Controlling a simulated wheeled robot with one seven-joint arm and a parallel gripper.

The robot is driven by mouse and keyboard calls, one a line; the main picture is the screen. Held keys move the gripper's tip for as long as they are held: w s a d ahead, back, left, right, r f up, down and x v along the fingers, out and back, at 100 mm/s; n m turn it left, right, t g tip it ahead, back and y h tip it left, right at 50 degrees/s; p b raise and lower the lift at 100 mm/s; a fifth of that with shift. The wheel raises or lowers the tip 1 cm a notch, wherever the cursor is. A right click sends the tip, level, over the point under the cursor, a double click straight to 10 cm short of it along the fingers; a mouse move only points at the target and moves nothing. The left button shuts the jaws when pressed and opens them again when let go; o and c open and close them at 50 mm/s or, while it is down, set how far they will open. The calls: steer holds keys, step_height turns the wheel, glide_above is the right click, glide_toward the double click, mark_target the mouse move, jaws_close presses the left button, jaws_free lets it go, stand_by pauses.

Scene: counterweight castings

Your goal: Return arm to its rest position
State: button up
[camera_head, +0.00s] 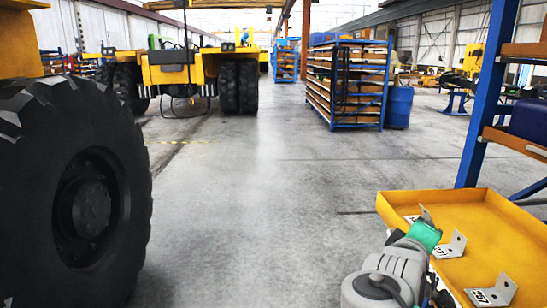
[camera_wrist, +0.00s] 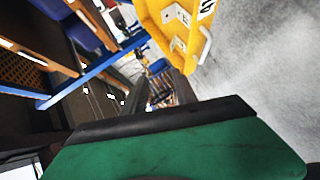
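My arm reaches in from the lower right of the head view, beside a yellow tray (camera_head: 510,225). Its end shows a green part (camera_head: 425,235) over the tray's left side; the fingertips are hidden there. The wrist view shows a yellow surface (camera_wrist: 180,55) with a bracket and a number label.
A blue rack upright (camera_head: 487,95) stands behind the tray. A huge black tyre (camera_head: 85,190) fills the left. A yellow vehicle (camera_head: 180,68) stands farther back. A shelf unit (camera_head: 348,85) and blue barrel (camera_head: 398,105) stand mid-right. The floor (camera_head: 260,220) between is clear.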

steer(key=s+a+f+m+g+y+b, duration=0.1)
steer(key=a+f+m+g+y, duration=0.15)
steer(key=f, duration=0.45)
steer(key=s+a+f+m+g+y, duration=0.1)
steer(key=s+a+f+y, duration=0.1)
steer(key=a+f+y, duration=0.3)
steer(key=s+a+f+m+g+y, duration=0.1)
steer(key=s+a+f+g, duration=0.1)
steer(key=s+a+f, duration=0.2)
steer(key=s+a+f+m+g+y+b, duration=0.1)
steer(key=s+a+f+m+g, duration=0.1)
steer(key=s+f, duration=0.4)
step_height(320, 180, down, 2)
steer(key=shift+a+f+g, duration=0.25)
steer(key=shift+a+g, duration=0.2)
steer(key=shift+a, duration=0.55)
stand_by(1.5)
